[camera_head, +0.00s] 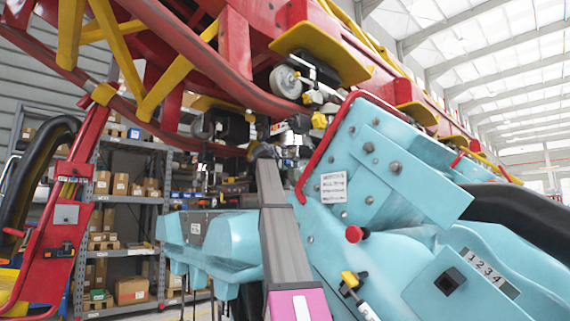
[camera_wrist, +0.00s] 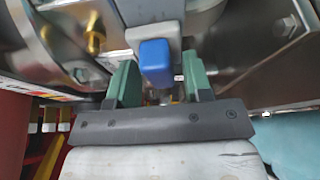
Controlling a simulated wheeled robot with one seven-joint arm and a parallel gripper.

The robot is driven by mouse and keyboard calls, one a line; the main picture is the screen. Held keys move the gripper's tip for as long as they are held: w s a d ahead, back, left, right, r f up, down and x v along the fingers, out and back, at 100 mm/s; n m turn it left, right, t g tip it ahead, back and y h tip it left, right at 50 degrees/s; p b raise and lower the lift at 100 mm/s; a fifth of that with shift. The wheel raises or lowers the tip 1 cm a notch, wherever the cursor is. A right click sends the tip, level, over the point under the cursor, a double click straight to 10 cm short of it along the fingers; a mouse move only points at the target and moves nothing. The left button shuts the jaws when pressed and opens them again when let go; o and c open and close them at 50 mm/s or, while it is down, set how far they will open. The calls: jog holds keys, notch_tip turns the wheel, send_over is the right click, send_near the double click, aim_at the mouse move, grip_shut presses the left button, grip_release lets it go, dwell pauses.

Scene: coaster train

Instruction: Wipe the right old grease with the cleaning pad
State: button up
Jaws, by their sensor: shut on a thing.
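In the wrist view my gripper (camera_wrist: 160,75) shows its two green fingers, one on each side of a blue block (camera_wrist: 154,62) with a grey part behind it. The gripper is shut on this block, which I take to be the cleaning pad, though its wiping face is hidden. In the head view my arm reaches up to the machinery under the red coaster track, and the gripper end is small and cluttered there. I cannot make out the right old grease in either view.
Metal housings (camera_wrist: 65,40) and a shiny plate (camera_wrist: 255,60) stand close around the fingers. The light-blue train body (camera_head: 385,185) with a red bar fills the right. The red track (camera_head: 215,60) hangs overhead. Shelves with boxes (camera_head: 131,291) stand behind at left.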

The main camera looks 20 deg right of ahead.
jog(key=shift+w+a, duration=0.1)
jog(key=shift+w, duration=0.45)
jog(key=shift+a, duration=0.15)
jog(key=shift+s+a, duration=0.35)
jog(key=shift+a, duration=0.5)
jog(key=shift+s+a, duration=0.35)
jog(key=shift+a, duration=0.55)
jog(key=shift+s+a, duration=0.35)
jog(key=shift+a, duration=0.5)
jog(key=shift+a, duration=0.15)
jog(key=a, duration=0.1)
jog(key=s+a, duration=0.1)
jog(key=shift+a, duration=0.3)
jog(key=shift+d, duration=0.15)
jog(key=w+d, duration=0.2)
jog(key=d, duration=0.4)
